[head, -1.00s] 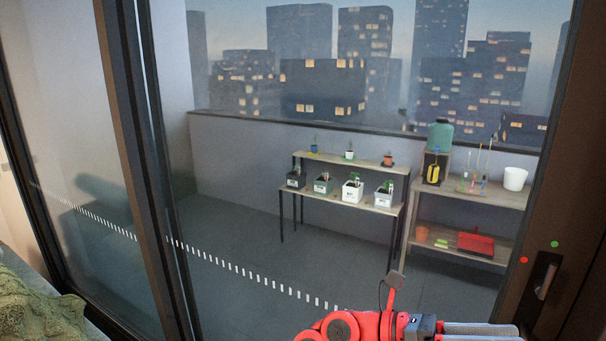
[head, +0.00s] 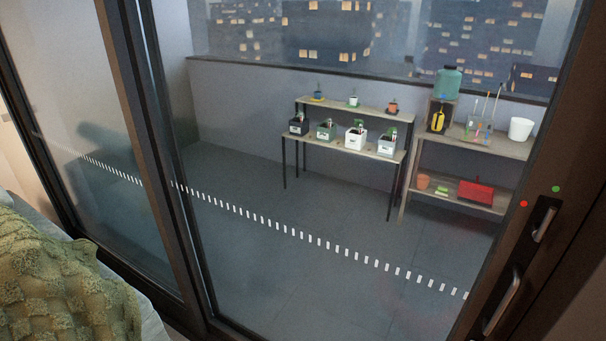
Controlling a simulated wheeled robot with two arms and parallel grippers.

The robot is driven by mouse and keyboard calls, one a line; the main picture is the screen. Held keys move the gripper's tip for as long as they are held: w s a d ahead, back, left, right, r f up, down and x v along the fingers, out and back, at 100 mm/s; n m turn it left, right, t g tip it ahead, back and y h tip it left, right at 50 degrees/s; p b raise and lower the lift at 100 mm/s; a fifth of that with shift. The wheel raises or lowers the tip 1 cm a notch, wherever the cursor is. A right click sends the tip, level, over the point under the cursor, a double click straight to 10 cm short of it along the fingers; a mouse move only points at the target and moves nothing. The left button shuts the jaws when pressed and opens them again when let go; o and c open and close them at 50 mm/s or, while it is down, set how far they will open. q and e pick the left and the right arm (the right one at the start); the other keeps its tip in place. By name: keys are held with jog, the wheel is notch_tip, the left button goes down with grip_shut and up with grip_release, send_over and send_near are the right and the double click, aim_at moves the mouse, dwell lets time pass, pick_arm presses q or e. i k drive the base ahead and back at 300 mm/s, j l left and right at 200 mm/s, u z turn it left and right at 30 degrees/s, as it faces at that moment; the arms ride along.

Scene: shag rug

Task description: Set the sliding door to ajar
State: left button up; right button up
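The sliding door (head: 522,225) is a large glass panel in a dark frame, filling the middle and right of the head view. Its right upright carries a dark plate with a small silver lever (head: 545,220) and, lower down, a silver bar handle (head: 502,304). A red dot and a green dot sit beside the plate. I see no open gap along that upright, but its outer edge is dark and hard to read. Neither of my grippers is in view.
A second glass panel (head: 85,160) stands to the left. A green knitted blanket (head: 50,275) on a bed fills the lower left. Behind the glass is a balcony with a plant bench (head: 345,148) and a shelf (head: 470,145).

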aim_at(566, 172)
jog(key=j+z, duration=0.2)
jog(key=z, duration=0.2)
jog(key=j+z, duration=0.2)
jog(key=z, duration=0.15)
jog(key=j+z, duration=0.2)
jog(key=z, duration=0.2)
jog(key=i, duration=0.05)
